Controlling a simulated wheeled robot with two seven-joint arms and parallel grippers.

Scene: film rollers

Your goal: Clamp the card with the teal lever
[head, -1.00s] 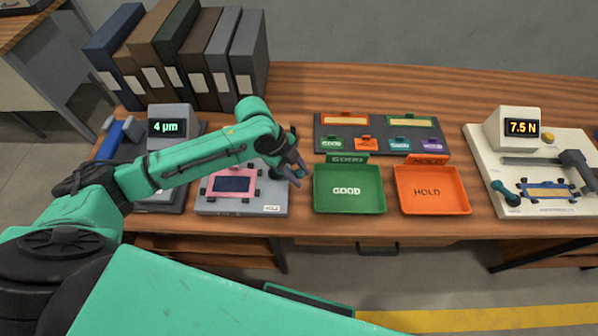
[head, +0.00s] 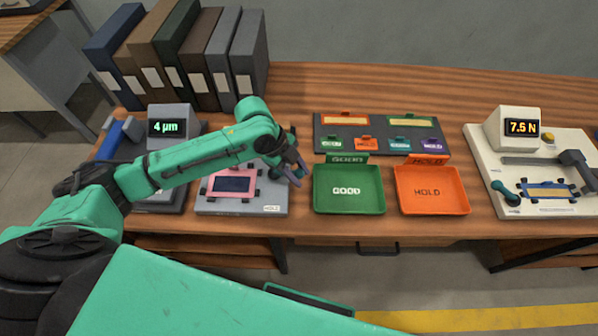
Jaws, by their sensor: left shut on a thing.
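A pink-framed card (head: 232,183) with a dark blue middle lies on a grey fixture plate (head: 270,199), with small dark clips around it. My left gripper (head: 294,174) is at the right edge of this plate, pointing down and right. It is shut on a small teal piece, which appears to be this fixture's teal lever (head: 297,170); the fingers and wrist hide most of it. Another teal-knobbed lever (head: 507,196) stands on the pale fixture at the right, beside a blue and yellow card (head: 548,192). My right gripper is out of view.
A green GOOD tray (head: 348,208) and an orange HOLD tray (head: 432,210) stand just right of the gripper. Behind them is a dark board (head: 381,131) with cards and tags. A display (head: 168,128) reads 4 µm, another (head: 518,127) 7.5 N. Binders (head: 180,60) stand behind.

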